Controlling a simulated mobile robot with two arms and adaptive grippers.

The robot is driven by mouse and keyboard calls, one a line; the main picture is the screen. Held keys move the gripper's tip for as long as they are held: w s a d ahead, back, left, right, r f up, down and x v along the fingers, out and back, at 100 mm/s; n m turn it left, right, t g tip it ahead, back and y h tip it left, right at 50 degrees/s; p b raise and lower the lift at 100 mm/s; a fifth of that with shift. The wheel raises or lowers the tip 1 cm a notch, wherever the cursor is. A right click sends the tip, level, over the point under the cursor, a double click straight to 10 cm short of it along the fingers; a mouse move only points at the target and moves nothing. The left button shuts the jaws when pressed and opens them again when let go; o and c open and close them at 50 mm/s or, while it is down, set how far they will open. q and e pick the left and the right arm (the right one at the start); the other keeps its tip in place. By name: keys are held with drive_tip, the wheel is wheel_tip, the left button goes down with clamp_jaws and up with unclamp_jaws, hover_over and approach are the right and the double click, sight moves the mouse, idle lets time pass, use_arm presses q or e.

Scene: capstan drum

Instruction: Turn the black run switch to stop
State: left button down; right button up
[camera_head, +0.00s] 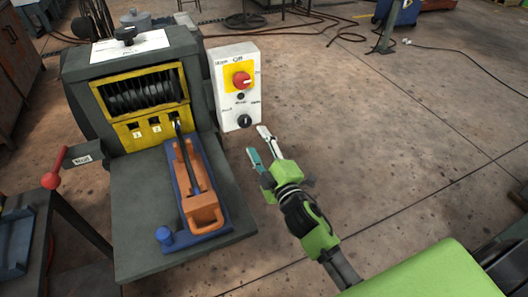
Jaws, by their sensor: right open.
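The black run switch (244,121) is a dark round knob low on the white control box (228,101). Small lettering is printed around it, too small to read for certain. A red knob (241,80) on a yellow plate sits higher on the same box. My right gripper (259,144) is open and empty, just below and to the right of the black switch in the picture. Its fingers, one pale and one teal, point up toward the box. No contact with the switch shows. My left gripper is not in view.
The grey machine (130,189) stands left of the box, with a dark drum (143,95) behind a yellow frame. An orange tool (203,212) lies on a blue base (212,172). A red-knobbed lever (50,180) sticks out left.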

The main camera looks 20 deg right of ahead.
drive_tip(key=shift+s+d, duration=0.1)
drive_tip(key=shift+s, duration=1.75)
drive_tip(key=s+f+m+g, duration=0.2)
drive_tip(key=s+f+g, duration=0.1)
drive_tip(key=f, duration=0.9)
drive_tip(key=s+f+m+g, duration=0.1)
drive_tip(key=s+f+g, duration=0.1)
drive_tip(key=f, duration=1)
drive_tip(key=s+f+m+g, duration=0.1)
drive_tip(key=s+f+g, duration=0.1)
drive_tip(key=s+f, duration=0.45)
drive_tip(key=s+f+m+g, duration=0.2)
drive_tip(key=s+f, duration=0.2)
drive_tip(key=f, duration=0.6)
drive_tip(key=s+d+f+m+g, duration=0.1)
drive_tip(key=s+f, duration=0.4)
drive_tip(key=s, duration=0.5)
drive_tip(key=s+d+f+m+g, duration=0.1)
drive_tip(key=s+f+g, duration=0.3)
drive_tip(key=s, duration=0.7)
drive_tip(key=s+d+f+m+g, duration=0.1)
drive_tip(key=s+f+m+g, duration=0.1)
drive_tip(key=s+f, duration=0.5)
drive_tip(key=s+g, duration=0.1)
drive_tip(key=s, duration=0.3)
drive_tip(key=shift+f+m+h, duration=0.2)
drive_tip(key=shift+m+h, duration=0.1)
drive_tip(key=shift+m, duration=0.1)
